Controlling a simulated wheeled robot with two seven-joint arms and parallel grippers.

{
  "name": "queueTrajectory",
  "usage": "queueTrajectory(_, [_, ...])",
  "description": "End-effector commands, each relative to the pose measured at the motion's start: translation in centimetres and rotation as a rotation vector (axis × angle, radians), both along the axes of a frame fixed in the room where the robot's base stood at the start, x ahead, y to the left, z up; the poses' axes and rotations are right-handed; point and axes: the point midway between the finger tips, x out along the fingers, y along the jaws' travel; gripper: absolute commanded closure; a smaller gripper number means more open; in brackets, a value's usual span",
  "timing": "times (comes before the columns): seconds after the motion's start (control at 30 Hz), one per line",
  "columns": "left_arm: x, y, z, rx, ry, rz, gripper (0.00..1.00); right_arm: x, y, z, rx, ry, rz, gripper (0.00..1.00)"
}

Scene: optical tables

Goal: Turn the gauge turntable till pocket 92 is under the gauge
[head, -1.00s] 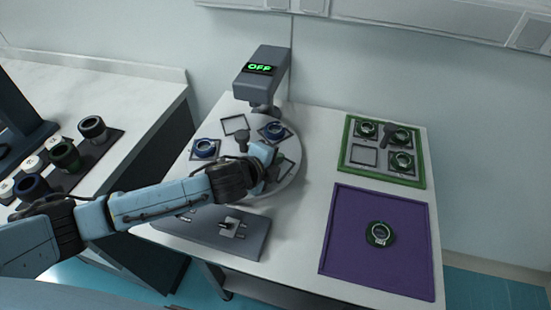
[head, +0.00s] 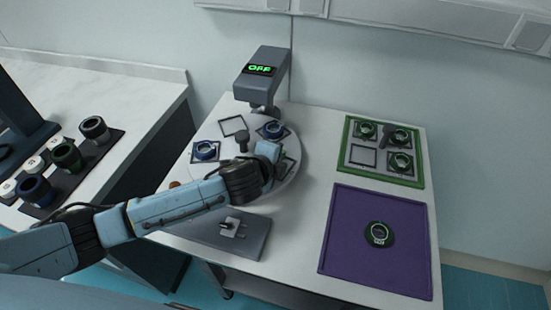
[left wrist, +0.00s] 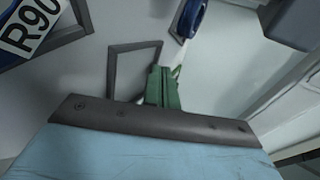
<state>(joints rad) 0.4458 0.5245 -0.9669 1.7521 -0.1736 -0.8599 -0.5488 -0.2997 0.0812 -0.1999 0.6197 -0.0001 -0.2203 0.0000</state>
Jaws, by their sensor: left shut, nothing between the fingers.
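The gauge turntable (head: 225,160) is a pale round plate with square pocket frames and a dark knob (head: 241,139) at its middle. One blue ring part (head: 205,150) sits at its left and another blue ring part (head: 273,130) near the gauge. An empty pocket frame (head: 234,126) is at the back left. The gauge (head: 262,72) reads OFF. My left gripper (head: 278,156) is over the right side of the plate; its green fingers (left wrist: 162,88) are shut and empty beside a pocket frame (left wrist: 135,65). A label R90 (left wrist: 28,28) shows; no 92 is readable. My right gripper is out of view.
A green-rimmed tray (head: 363,173) with green ring parts stands right, above a purple mat (head: 345,260) with one green ring part (head: 379,234). A grey plate (head: 258,238) with a small switch lies in front. Several dark parts stand on the left bench.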

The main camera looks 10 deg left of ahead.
Motion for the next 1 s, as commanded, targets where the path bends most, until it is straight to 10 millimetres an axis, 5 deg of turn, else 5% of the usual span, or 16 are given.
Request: queueTrajectory(1.0, [4.4, 0.0, 0.0, -0.001, 0.002, 0.429, 1.0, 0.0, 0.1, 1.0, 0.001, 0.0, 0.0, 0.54])
